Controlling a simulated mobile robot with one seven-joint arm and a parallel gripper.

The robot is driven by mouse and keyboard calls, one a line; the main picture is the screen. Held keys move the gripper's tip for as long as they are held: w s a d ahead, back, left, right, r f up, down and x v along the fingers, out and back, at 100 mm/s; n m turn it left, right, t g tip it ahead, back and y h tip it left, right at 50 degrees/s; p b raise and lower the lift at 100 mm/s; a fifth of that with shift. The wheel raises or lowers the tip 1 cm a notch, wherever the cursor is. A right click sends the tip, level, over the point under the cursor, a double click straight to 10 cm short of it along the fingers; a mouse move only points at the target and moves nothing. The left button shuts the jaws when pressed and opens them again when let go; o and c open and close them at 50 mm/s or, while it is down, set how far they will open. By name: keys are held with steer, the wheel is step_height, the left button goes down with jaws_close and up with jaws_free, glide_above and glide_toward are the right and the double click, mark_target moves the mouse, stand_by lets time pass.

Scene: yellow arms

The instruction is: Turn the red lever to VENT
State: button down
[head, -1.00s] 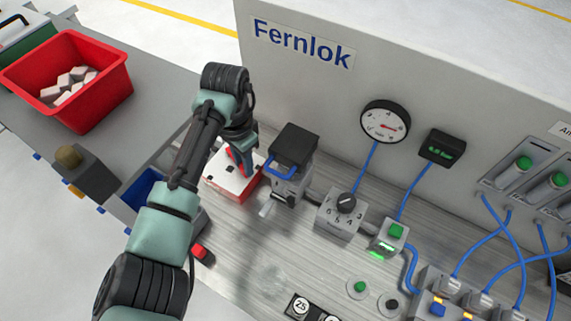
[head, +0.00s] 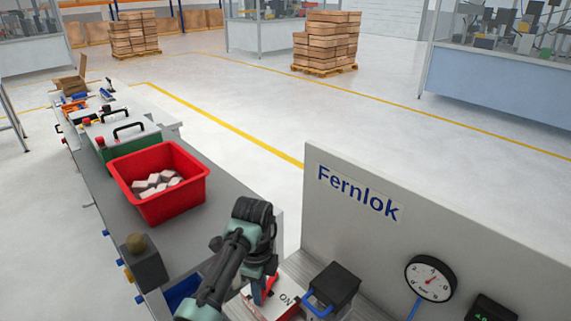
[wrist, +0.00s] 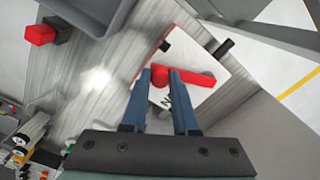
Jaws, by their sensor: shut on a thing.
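The red lever (wrist: 197,78) shows in the wrist view on a white plate with a red edge (wrist: 190,52). Its round red knob is between the tips of my blue fingers (wrist: 161,76), and its bar runs right from there. My gripper is shut on the lever. Dark lettering on the plate is partly covered by my fingers. In the head view my gripper (head: 262,290) is at the bottom, over the white plate (head: 290,302), where "ON" can be read. I cannot see the word VENT in either view.
A black-topped box with a blue handle (head: 333,286) stands just right of the plate. The grey Fernlok panel (head: 345,235) with a gauge (head: 431,278) rises behind it. A red bin of pale blocks (head: 190,207) sits on the bench at left.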

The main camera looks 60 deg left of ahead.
steer(key=shift+s+a+m+b, duration=0.3)
steer(key=shift+a+m, duration=0.35)
steer(key=shift+m, duration=0.55)
steer(key=shift+s+a+m+b, duration=0.25)
steer(key=shift+a+m, duration=0.45)
steer(key=shift+m, duration=0.4)
steer(key=c, duration=0.7)
jaws_free()
step_height(320, 180, up, 13)
steer(key=shift+r, duration=0.1)
